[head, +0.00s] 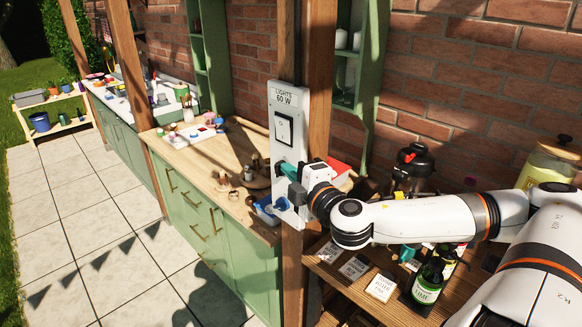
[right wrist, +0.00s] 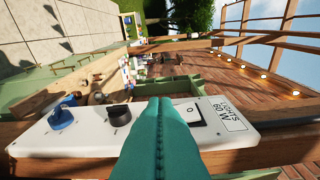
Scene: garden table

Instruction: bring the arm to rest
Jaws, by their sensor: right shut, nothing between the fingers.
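My right gripper (head: 284,169) is in front of the white switch panel (head: 289,98), which is fixed to a wooden post. Its teal fingers are together and empty. In the right wrist view the shut fingers (right wrist: 160,110) hide part of the panel (right wrist: 90,138), between a black knob (right wrist: 120,115) and a rocker switch (right wrist: 190,112). The rocker (head: 284,128) is above the fingers in the head view, below the "LIGHTS 60 W" label. A blue knob (right wrist: 61,116) is at the panel's other end. Whether the fingertips touch the panel is unclear. My left gripper is not in view.
A wooden counter (head: 215,160) with small items stands left of the post. Below my right arm, a wooden shelf (head: 335,272) holds cards and dark bottles (head: 428,285). A black flask (head: 412,168) and a glass jar (head: 548,165) stand close behind the arm. The paved floor at left is clear.

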